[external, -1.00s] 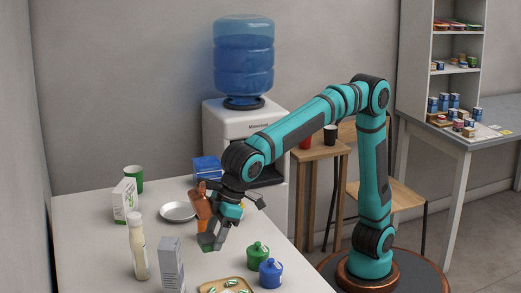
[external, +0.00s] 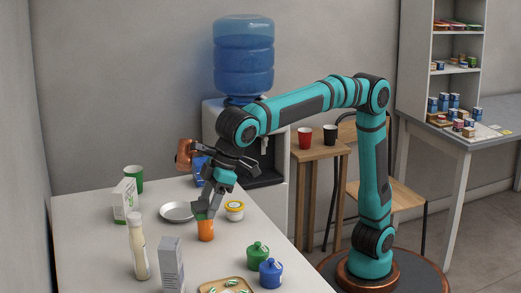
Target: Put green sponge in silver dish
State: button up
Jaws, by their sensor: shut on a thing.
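The silver dish (external: 177,212) lies on the white counter, left of my gripper, and looks empty. My gripper (external: 205,205) points downward and is shut on the green sponge (external: 200,213), a small dull green piece between the fingertips. The sponge is raised above the counter, just right of the dish in the picture. It overlaps the top of an orange container (external: 206,231); I cannot tell how much space lies between them.
A yellow-lidded white tub (external: 235,211) stands right of the gripper. A green cup (external: 134,178), white-green box (external: 125,201), cream bottle (external: 138,247) and grey box (external: 171,266) stand left and in front. Green (external: 257,255) and blue (external: 271,273) jars stand near the right edge.

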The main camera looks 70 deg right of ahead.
jog(key=w+d+m, duration=0.2)
jog(key=w+d, duration=0.7)
jog(key=w, duration=0.2)
jog(key=m+h, duration=0.1)
jog(key=m, duration=0.1)
send_over(181, 215)
jog(key=s+d, duration=0.1)
jog(key=shift+t, duration=0.4)
notch_tip(181, 215, down, 11)
jog(key=shift+s+a+r, duration=0.1)
jog(key=shift+a+r, duration=0.05)
jog(key=shift+r, duration=0.05)
jog(key=shift+f, duration=2.2)
jog(key=shift+f, duration=0.1)
jog(key=o, duration=0.7)
jog(key=v, duration=1.2)
jog(key=shift+s+a, duration=0.1)
